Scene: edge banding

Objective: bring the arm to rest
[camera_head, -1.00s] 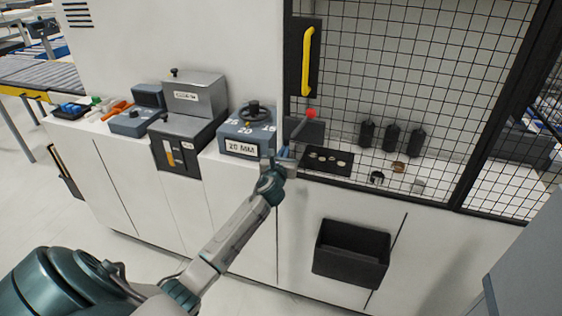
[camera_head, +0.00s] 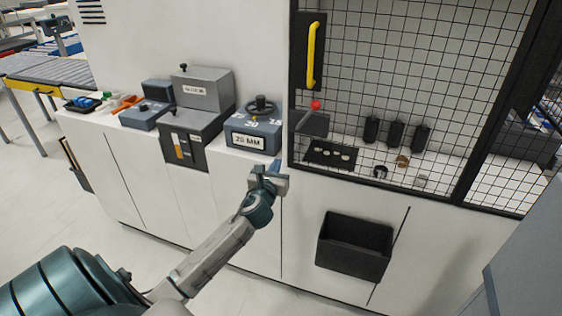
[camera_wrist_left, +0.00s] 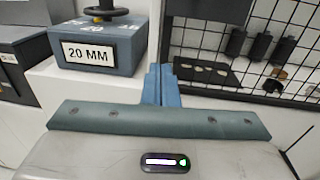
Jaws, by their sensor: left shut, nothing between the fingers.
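My left gripper (camera_head: 277,168) is in front of the white machine cabinet in the head view, just below and right of the box labelled 20 MM (camera_head: 252,134). In the left wrist view its blue fingers (camera_wrist_left: 161,84) are together with nothing between them. The labelled box, with a dark handwheel on top, stands apart from the gripper and also shows in the left wrist view (camera_wrist_left: 98,50). My right gripper is in neither view.
A mesh door (camera_head: 420,60) with a yellow handle (camera_head: 315,55) is at the right. A red-knobbed lever (camera_head: 314,106) stands near its lower left corner. A black open bin (camera_head: 355,247) hangs on the cabinet below. Floor at the lower left is clear.

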